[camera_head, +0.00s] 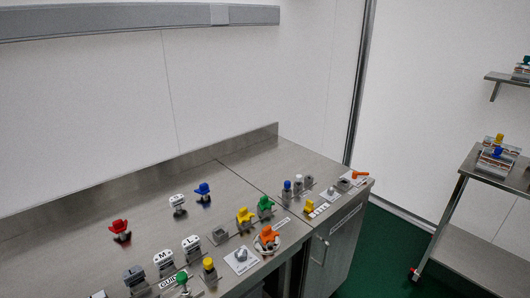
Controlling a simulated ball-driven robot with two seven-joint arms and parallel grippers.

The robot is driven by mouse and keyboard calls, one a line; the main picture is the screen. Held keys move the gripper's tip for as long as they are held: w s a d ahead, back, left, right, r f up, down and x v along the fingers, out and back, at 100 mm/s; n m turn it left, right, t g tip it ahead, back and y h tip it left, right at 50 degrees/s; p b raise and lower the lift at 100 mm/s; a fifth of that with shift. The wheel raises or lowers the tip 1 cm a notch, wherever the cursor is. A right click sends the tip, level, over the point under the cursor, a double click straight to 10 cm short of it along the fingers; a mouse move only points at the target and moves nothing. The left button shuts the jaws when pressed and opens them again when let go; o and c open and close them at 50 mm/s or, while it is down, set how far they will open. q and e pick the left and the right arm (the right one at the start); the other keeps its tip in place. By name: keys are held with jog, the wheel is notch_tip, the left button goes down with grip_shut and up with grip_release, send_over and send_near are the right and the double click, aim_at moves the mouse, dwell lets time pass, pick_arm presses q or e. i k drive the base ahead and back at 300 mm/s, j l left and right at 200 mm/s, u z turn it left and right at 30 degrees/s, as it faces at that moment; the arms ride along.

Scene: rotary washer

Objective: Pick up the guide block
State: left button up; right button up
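Several small fixtures and blocks stand on the steel workbench (160,229). I cannot tell for certain which one is the guide block. Small grey blocks show near the bench middle (220,235), at the right end (343,184) and at the front left (135,277). White-and-grey pieces (191,248) stand near the front, with a similar one (178,205) farther back. Small labels lie by some pieces, too small to read surely. Neither of my grippers is in view.
A red-topped piece (120,231), a blue-topped piece (203,192), yellow (244,220) and green (265,207) pieces, and an orange-topped piece (267,240) share the bench. A raised backsplash edges its rear. A steel cart (470,170) holding parts stands at right. Green floor lies between.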

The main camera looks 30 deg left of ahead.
aim_at(134, 276)
jog(key=u, duration=2)
